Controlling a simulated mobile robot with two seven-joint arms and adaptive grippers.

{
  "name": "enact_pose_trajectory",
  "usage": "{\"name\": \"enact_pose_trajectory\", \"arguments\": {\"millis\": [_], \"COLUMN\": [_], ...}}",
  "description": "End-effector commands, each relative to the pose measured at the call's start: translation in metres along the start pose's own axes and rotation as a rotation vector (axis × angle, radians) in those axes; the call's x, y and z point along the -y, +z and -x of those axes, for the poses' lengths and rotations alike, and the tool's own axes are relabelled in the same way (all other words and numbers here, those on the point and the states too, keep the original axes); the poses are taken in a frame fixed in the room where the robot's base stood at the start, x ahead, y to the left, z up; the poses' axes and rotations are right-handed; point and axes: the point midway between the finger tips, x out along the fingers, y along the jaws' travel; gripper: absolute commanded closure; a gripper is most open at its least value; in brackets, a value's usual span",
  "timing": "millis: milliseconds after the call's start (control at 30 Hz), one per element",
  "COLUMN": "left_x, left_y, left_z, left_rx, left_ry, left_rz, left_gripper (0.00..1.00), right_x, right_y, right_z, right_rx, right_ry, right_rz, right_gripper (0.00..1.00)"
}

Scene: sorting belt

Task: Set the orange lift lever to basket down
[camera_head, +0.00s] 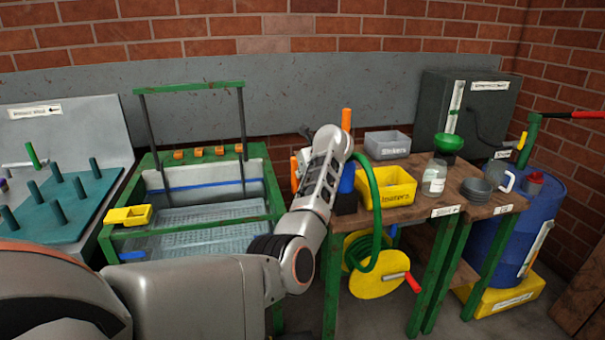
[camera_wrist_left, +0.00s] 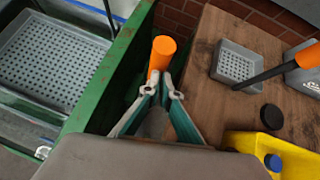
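The orange lift lever (camera_wrist_left: 163,50) shows in the left wrist view as an upright orange grip beside the green frame of the wash tank. My left gripper (camera_wrist_left: 160,82) has its fingertips close together on the lower part of this grip, one on each side. In the head view, an orange strip of the lever (camera_head: 294,173) shows just left of my left arm. My arm hides the gripper's fingers and most of the lever there. The lever's pivot and any position marks cannot be seen. My right gripper is not in view.
The green-framed tank (camera_head: 122,234) with a perforated basket (camera_head: 205,222) stands left of my arm. To the right, a wooden bench (camera_head: 410,207) carries a yellow bin (camera_head: 385,194), a grey bin (camera_head: 387,146) and a jar (camera_head: 434,178). A green hose (camera_head: 378,215) hangs in front of it.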

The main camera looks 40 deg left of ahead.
Motion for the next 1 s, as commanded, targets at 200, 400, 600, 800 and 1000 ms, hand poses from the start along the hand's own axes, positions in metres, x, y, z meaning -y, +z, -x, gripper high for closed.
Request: {"name": "enact_pose_trajectory", "arguments": {"millis": [200, 400, 600, 800, 1000], "left_x": [-0.003, -0.002, 0.0, 0.0, 0.001], "left_y": [0.052, 0.07, 0.076, 0.075, 0.074], "left_z": [0.036, 0.059, 0.07, 0.071, 0.071], "left_rx": [0.042, 0.03, 0.022, 0.018, 0.016], "left_ry": [-0.002, -0.002, -0.002, -0.002, -0.003], "left_rz": [0.008, 0.007, 0.003, 0.002, 0.002], "left_gripper": [1.0, 1.0, 1.0, 1.0, 1.0], "right_x": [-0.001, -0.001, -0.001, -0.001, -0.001], "right_y": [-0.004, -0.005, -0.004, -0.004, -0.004], "right_z": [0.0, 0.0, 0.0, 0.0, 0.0], "right_rx": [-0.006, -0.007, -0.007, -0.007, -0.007], "right_ry": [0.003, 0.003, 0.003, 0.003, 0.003], "right_rz": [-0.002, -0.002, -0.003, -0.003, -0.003], "right_gripper": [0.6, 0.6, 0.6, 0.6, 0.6]}}
